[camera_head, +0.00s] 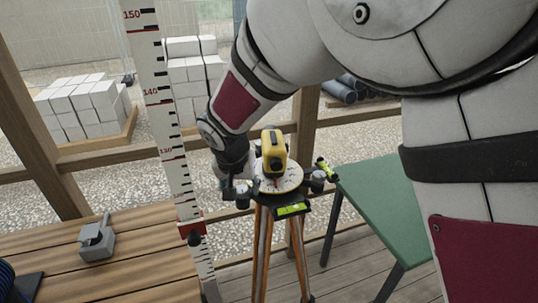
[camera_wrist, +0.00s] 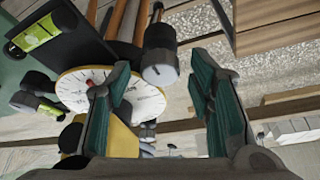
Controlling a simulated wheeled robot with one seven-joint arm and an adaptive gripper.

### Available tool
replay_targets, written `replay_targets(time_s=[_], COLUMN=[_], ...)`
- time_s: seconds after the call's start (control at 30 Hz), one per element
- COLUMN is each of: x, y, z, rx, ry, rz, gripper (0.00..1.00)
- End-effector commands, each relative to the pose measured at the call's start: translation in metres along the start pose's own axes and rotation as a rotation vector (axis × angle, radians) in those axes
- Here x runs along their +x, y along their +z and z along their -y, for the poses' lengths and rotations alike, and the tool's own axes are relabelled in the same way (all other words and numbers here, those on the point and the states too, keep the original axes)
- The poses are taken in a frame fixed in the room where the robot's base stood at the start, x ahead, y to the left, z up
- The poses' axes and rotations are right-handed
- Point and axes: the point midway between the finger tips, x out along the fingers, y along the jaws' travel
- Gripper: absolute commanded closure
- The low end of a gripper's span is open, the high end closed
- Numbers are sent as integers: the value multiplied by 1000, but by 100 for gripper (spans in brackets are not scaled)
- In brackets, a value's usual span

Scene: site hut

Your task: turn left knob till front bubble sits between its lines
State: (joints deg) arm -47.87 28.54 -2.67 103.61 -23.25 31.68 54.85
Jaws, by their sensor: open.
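The yellow level (camera_head: 273,152) stands on a round white dial plate (camera_head: 285,182) on top of a wooden tripod (camera_head: 262,245). The front vial (camera_head: 292,210), bright green, is on the near side of the head; it also shows in the wrist view (camera_wrist: 38,34). I cannot make out its bubble against its lines. The left knob (camera_head: 243,200), dark with a pale end, shows in the wrist view (camera_wrist: 160,62) between the lines of my fingers. My gripper (camera_wrist: 168,78) is open, its teal fingers on either side of the knob; contact cannot be told.
Another knob (camera_head: 318,183) and a second green vial (camera_head: 325,168) are on the right. A graduated staff (camera_head: 165,110) stands left of the tripod. A green table (camera_head: 375,195) is right; a wooden bench (camera_head: 140,255) with a grey tool (camera_head: 97,240) is left.

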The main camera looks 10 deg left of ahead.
Motion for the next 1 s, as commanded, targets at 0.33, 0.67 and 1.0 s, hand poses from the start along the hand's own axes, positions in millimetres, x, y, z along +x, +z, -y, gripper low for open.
replay_targets(time_s=[0.33, 0.67, 1.0], x=[0, 0, 2], y=[0, -1, -3], z=[0, -1, -4], rx=[0, -68, -314], ry=[0, -31, -133], rz=[0, -1, -1], gripper=[99, 99, 99])
